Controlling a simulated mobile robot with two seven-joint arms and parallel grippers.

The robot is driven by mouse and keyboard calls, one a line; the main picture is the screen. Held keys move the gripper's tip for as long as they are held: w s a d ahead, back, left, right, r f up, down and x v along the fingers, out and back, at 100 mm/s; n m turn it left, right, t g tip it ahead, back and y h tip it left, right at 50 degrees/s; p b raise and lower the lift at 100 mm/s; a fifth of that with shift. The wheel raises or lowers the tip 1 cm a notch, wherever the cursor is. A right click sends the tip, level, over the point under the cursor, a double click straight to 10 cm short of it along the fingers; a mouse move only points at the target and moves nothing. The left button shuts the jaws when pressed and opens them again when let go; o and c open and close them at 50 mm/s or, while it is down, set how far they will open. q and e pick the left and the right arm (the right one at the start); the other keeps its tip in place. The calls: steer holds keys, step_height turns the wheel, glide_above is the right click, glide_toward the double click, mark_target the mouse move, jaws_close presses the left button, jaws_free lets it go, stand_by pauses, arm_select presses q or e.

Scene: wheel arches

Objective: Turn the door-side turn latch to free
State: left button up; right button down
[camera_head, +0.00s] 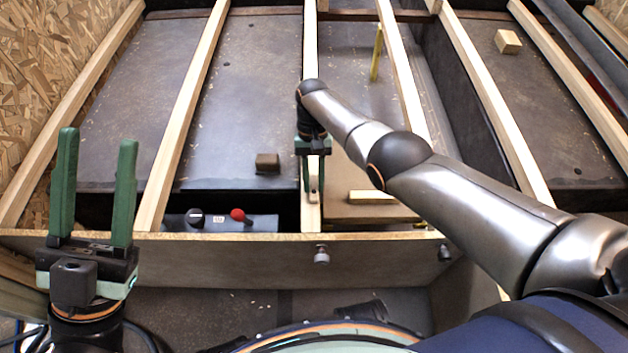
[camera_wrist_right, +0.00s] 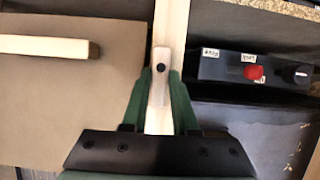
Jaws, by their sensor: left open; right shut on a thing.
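The turn latch (camera_wrist_right: 159,84) is a small pale wooden piece with a dark screw near its far end. It lies lengthwise along a wooden slat (camera_wrist_right: 172,22). My right gripper (camera_wrist_right: 160,76) has one green finger on each side of it and is shut on it. In the head view the right gripper (camera_head: 313,180) points down at the slat's near end, and the latch (camera_head: 313,190) is partly hidden by the fingers. My left gripper (camera_head: 97,142) is open and empty, fingers up, at the lower left.
A dark control box (camera_head: 220,221) with a red knob (camera_head: 237,215) and a black knob (camera_head: 196,217) sits left of the latch. A wooden stick (camera_head: 370,197) lies to its right. A front board (camera_head: 220,262) with round knobs crosses below. Several slats run away from me.

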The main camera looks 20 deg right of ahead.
mark_target(313, 174)
steer(key=c, duration=0.7)
jaws_free()
steer(key=v, duration=0.8)
steer(key=shift+w, duration=0.1)
steer(key=shift+b+v, duration=1.1)
steer(key=shift+v, duration=1.1)
